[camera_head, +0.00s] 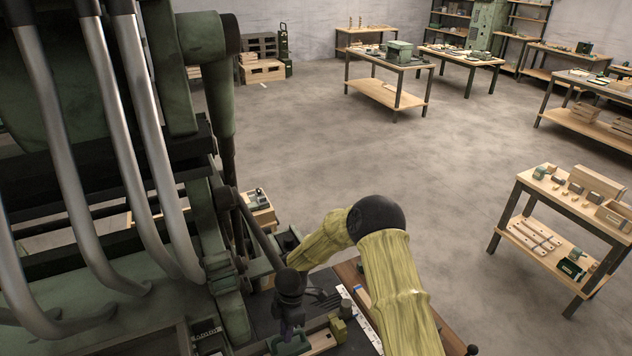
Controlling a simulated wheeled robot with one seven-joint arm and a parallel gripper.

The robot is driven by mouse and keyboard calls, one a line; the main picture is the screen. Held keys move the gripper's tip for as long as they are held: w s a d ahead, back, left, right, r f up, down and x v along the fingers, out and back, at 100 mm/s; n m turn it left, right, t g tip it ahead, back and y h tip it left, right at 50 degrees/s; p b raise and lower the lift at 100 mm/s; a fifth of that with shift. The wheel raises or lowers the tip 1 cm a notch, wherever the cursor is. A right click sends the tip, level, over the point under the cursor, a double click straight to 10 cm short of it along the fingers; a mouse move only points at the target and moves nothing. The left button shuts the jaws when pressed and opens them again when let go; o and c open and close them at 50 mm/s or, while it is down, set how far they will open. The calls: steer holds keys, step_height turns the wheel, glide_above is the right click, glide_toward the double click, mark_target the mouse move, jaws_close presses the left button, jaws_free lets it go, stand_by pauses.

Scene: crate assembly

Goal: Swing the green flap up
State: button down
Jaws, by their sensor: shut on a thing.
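My yellow-sleeved arm reaches down to the workbench at the bottom middle of the head view. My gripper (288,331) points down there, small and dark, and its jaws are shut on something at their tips. A green flap-like piece (291,347) lies right at the fingertips, beside a low wooden crate part (320,343). The fingers seem to be on this green piece, but the contact is too small to see clearly. The flap's hinge and exact tilt cannot be made out. The frame's lower edge cuts off the nearest part.
A small olive block (338,329) and a white ruler-like strip (362,318) lie right of the gripper. A large green machine with bent metal tubes (150,150) fills the left. A side table (570,205) with parts stands right. The middle floor is clear.

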steer(key=shift+w+a+r, duration=0.1)
steer(key=shift+r, duration=0.1)
steer(key=shift+w+a+r+g, duration=0.4)
steer(key=shift+w+r, duration=0.1)
steer(key=shift+w, duration=0.2)
stand_by(0.3)
steer(key=shift+w+a+r+g+h+b, duration=0.15)
steer(key=shift+w+a+b, duration=0.05)
steer(key=shift+w, duration=0.25)
steer(key=shift+w+a+r+g+h+b, duration=0.15)
steer(key=shift+w+b, duration=0.05)
steer(key=shift+w, duration=0.2)
